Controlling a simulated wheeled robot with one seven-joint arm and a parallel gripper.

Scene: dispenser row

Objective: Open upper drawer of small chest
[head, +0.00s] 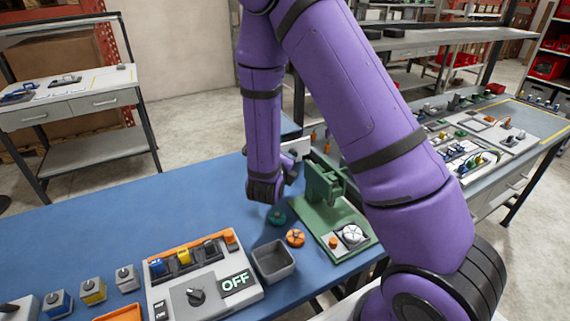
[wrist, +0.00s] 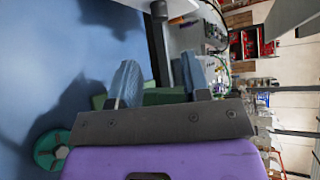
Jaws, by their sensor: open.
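I cannot clearly make out the small chest or its upper drawer. A blue-topped box (head: 290,131) with a pale front shows partly behind my forearm in the head view and may be the chest; my arm hides much of it. My gripper (wrist: 158,82) is open in the wrist view, its two blue finger pads apart with nothing held between them. In the head view my wrist hangs above the blue table, just in front of that box and left of the green stand. No handle shows between the fingers.
A green stand (head: 324,185) stands right of my wrist. A green round knob (head: 277,215), an orange knob (head: 295,238) and a grey bin (head: 273,262) are nearer. A switch panel (head: 205,280) is at front. The blue table (head: 150,205) is clear at left.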

